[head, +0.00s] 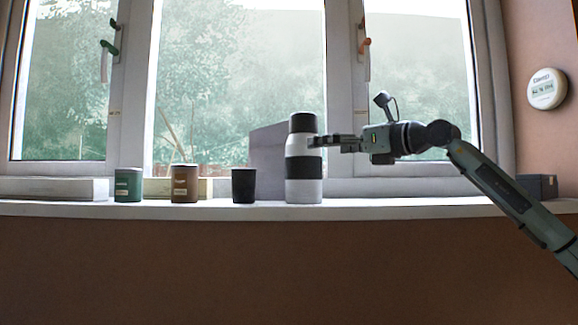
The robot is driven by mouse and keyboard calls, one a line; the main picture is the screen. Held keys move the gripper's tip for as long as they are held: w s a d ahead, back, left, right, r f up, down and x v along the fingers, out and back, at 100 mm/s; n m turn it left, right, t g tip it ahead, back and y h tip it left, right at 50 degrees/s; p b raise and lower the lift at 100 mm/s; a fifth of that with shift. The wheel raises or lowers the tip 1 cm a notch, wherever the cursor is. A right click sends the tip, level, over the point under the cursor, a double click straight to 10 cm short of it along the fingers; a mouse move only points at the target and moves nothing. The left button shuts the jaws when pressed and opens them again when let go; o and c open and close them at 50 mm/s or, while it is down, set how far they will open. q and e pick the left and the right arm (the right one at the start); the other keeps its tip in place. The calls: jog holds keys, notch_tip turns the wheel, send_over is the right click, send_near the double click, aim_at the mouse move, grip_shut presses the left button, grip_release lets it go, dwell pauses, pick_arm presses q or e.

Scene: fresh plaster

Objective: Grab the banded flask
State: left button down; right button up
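The banded flask (304,168) stands upright on the window sill. It is white and grey with a black cap and a wide black band. My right gripper (318,141) comes in from the right at the height of the flask's upper part, just below the cap. Its fingertips overlap the flask's right edge in the head view. I cannot tell whether they touch the flask or how far apart they are, since the gripper shows side-on. My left gripper is not in view.
On the sill (420,205), left of the flask, stand a black cup (244,186), a brown canister (185,184) and a green canister (128,185). A grey-purple box (268,160) stands behind the flask. A dark box (538,186) sits at the far right. The window is behind.

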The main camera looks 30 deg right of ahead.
aim_at(304, 148)
jog(key=x, duration=0.3)
jog(key=p+x, duration=0.1)
jog(key=x, duration=0.3)
jog(key=shift+w+a+f+p, duration=0.15)
jog(key=shift+a+p, duration=0.1)
jog(key=shift+p, duration=0.05)
jog(key=c, duration=1.6)
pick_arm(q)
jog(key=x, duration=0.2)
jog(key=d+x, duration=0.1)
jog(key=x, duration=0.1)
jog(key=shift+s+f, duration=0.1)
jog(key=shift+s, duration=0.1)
pick_arm(e)
jog(key=shift+c, duration=1.2)
